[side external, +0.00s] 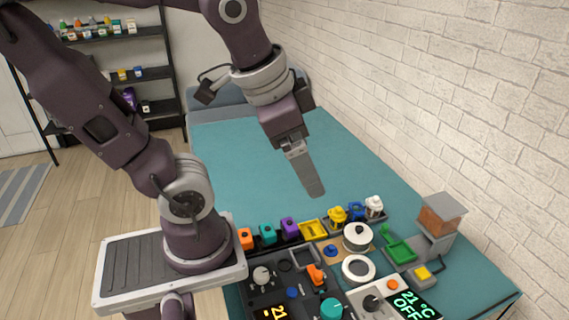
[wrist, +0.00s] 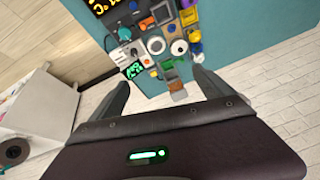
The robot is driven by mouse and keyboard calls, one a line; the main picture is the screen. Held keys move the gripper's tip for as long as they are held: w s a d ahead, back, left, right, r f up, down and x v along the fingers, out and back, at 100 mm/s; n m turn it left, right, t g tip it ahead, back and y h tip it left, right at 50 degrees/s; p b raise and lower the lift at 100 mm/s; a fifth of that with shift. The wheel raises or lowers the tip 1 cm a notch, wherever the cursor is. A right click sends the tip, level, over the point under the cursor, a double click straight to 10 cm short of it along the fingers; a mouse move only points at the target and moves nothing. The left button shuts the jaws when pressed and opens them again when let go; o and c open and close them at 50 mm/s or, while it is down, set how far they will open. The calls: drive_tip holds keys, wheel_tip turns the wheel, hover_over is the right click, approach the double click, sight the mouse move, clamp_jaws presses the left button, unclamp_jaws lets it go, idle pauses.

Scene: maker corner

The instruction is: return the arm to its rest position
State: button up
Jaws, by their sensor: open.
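My gripper (side external: 310,175) hangs from my arm above the teal table (side external: 240,150), behind the row of small coloured items, and touches nothing that I can see. In the side external view its fingers overlap edge-on. In the wrist view my gripper (wrist: 163,95) shows two fingers spread wide apart, with nothing between them. The table with its devices lies well beyond the fingertips in that view.
Control panels with knobs and displays, a white pot (side external: 357,237), a white ring (side external: 358,268), a green scoop-like part (side external: 399,248) and an orange-and-grey box (side external: 437,215) crowd the table's near end. A brick wall (side external: 450,100) stands along the right. The table's far part is bare.

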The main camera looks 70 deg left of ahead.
drive_tip(key=s+n, duration=0.1)
drive_tip(key=s, duration=0.1)
drive_tip(key=s+d+n, duration=0.1)
drive_tip(key=shift+s+t+h, duration=0.3)
drive_tip(key=shift+s+t, duration=0.05)
drive_tip(key=shift+t, duration=0.05)
